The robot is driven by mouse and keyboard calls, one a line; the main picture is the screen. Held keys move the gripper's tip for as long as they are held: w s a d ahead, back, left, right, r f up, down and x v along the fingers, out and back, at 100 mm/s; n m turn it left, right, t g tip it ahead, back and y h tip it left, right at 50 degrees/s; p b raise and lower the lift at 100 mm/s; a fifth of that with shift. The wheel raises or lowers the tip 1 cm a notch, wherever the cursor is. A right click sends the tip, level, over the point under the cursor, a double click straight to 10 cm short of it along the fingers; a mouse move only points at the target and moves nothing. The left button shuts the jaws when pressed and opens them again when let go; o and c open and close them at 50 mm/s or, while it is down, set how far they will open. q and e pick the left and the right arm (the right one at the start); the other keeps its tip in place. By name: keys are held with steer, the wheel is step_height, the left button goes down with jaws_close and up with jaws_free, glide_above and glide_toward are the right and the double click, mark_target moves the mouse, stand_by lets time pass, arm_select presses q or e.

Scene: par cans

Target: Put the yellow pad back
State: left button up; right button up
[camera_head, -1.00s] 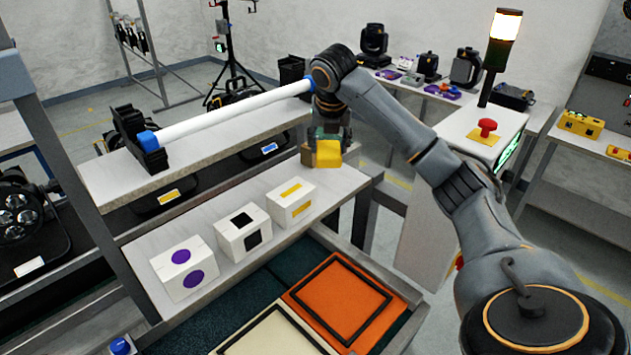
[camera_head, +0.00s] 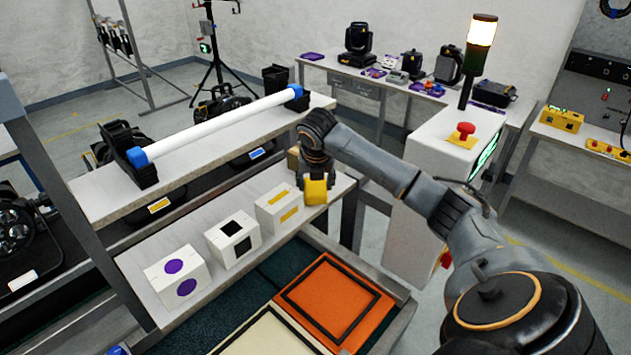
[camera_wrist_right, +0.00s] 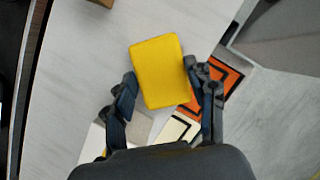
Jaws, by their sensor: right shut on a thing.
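The yellow pad (camera_head: 315,191) is a small yellow block held at the right end of the lower pale shelf (camera_head: 215,263). My right gripper (camera_head: 316,178) is shut on it from above; the arm partly hides the fingers. In the right wrist view the yellow pad (camera_wrist_right: 160,71) sits between the two dark fingers (camera_wrist_right: 160,84), over the pale shelf. I cannot tell whether the pad touches the shelf. Just left of it stands a white box with yellow marks (camera_head: 279,208). My left gripper is not in view.
A white box with black squares (camera_head: 233,240) and one with purple dots (camera_head: 178,276) stand further left. A brown block (camera_head: 293,158) is close behind my gripper. A white tube (camera_head: 220,123) spans black holders on the upper shelf. An orange framed panel (camera_head: 335,302) lies in front, lower.

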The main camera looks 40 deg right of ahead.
steer(key=o, duration=0.9)
steer(key=shift+f, duration=0.1)
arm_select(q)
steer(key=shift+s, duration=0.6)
arm_select(e)
steer(key=shift+o, duration=0.6)
steer(key=shift+w, duration=0.1)
steer(key=shift+a+r+b, duration=0.15)
steer(key=shift+r+b, duration=0.2)
steer(key=shift+r, duration=0.2)
arm_select(q)
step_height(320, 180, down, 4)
steer(key=b, duration=0.3)
arm_select(e)
steer(key=v, duration=1.1)
